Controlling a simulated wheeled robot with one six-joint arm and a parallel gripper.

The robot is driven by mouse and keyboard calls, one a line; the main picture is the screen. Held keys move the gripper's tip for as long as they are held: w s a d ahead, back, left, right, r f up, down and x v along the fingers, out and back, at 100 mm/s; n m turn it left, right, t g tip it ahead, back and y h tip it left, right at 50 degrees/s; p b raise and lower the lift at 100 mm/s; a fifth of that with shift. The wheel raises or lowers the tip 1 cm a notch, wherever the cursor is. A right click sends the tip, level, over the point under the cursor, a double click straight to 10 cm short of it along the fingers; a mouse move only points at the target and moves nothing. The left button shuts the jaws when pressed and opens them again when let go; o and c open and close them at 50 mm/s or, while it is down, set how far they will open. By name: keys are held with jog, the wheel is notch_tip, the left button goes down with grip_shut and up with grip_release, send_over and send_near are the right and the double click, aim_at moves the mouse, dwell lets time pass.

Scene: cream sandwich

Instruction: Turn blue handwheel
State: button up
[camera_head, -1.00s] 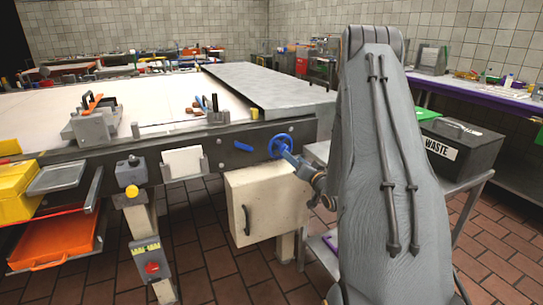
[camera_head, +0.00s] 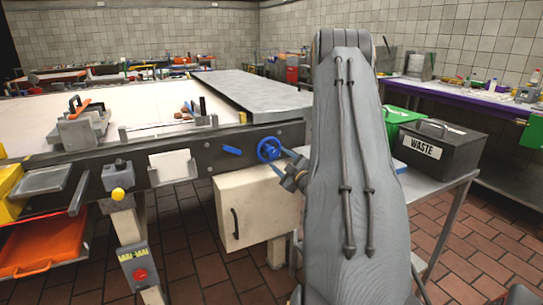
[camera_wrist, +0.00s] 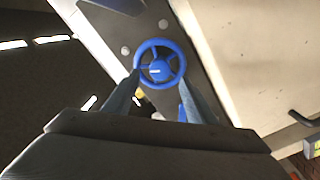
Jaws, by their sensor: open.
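The blue handwheel (camera_head: 268,149) is on the dark front rail of the table, above a cream cabinet. In the wrist view the handwheel (camera_wrist: 160,66) is face-on, with a ring, spokes and a hub with a short white mark. My gripper (camera_wrist: 160,80) is open, with one finger at the lower left of the ring and the other at the lower right. Nothing is clamped between them. I cannot tell whether the fingers touch the rim. In the head view my gripper (camera_head: 282,155) is at the wheel's right side, partly hidden by my arm.
A blue lever (camera_head: 232,150) sits left of the wheel. The cream cabinet (camera_head: 255,212) with a dark handle is below. A black waste box (camera_head: 455,155) stands on a metal cart at the right. A control post with a red button (camera_head: 140,274) stands at the left.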

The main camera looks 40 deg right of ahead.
aim_at(273, 154)
jog(key=x, duration=0.6)
jog(key=c, duration=1)
